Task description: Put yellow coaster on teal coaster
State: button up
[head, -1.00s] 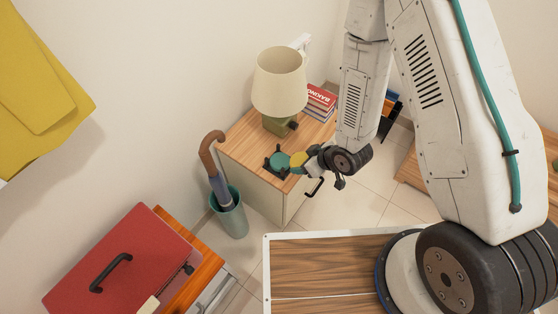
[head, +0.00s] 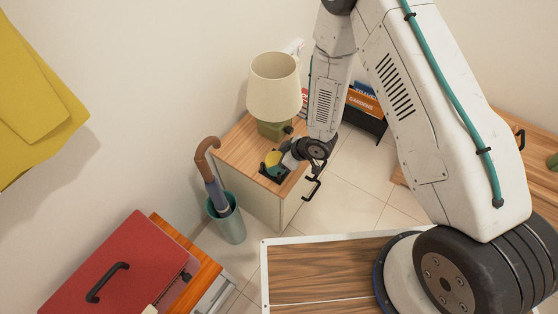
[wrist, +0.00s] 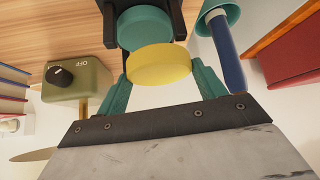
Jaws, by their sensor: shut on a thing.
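The yellow coaster (wrist: 158,64) is a thick round disc between the teal fingers of my gripper (wrist: 161,76), which is shut on it. The teal coaster (wrist: 145,34) is a similar disc, seated in a dark holder (wrist: 172,18) on the cabinet top. In the wrist view the yellow coaster overlaps the teal one's near edge; I cannot tell whether they touch.
A lamp (head: 274,85) with a green base stands behind on the cabinet (head: 240,147). A teal umbrella stand (head: 228,220) is left of the cabinet. Books lie behind my arm. A red case (head: 115,265) rests at lower left. The floor right of the cabinet is clear.

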jog(key=shift+w+f, duration=0.1)
jog(key=shift+w, duration=0.5)
jog(key=shift+w+f, duration=0.1)
jog(key=shift+f, duration=1.7)
jog(key=c, duration=0.4)
jog(key=shift+o, duration=0.2)
jog(key=shift+a+f, duration=0.1)
jog(key=shift+f, duration=0.1)
jog(key=o, duration=1.4)
jog(key=shift+r, duration=0.15)
